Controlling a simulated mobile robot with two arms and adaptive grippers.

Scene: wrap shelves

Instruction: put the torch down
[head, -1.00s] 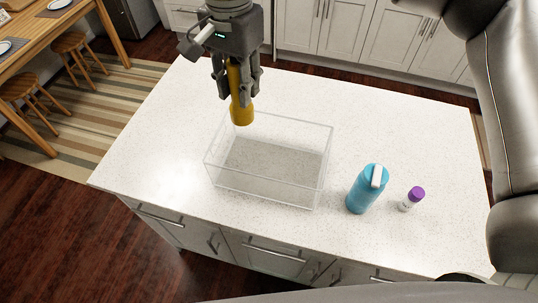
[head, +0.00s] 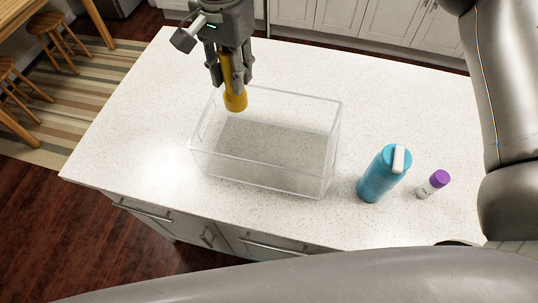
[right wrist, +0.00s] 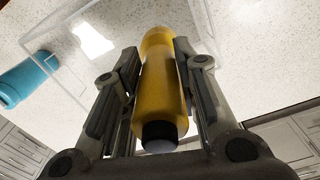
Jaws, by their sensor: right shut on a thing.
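The yellow torch (head: 235,99) points downward in my right gripper (head: 231,80), which is shut on it. In the head view its lower end shows over the back left part of the clear box; I cannot tell its exact height above it. In the right wrist view the torch (right wrist: 162,90) lies between the two fingers of the gripper (right wrist: 160,85), its dark end nearest the camera. The clear open-topped box (head: 262,172) stands on the white counter and looks empty. My left gripper is not in view.
A blue bottle (head: 383,175) with a white handle stands right of the box on the counter (head: 110,150). A small purple-capped bottle (head: 434,184) stands further right. The counter left of the box is clear. Stools (head: 60,35) stand beyond the left edge.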

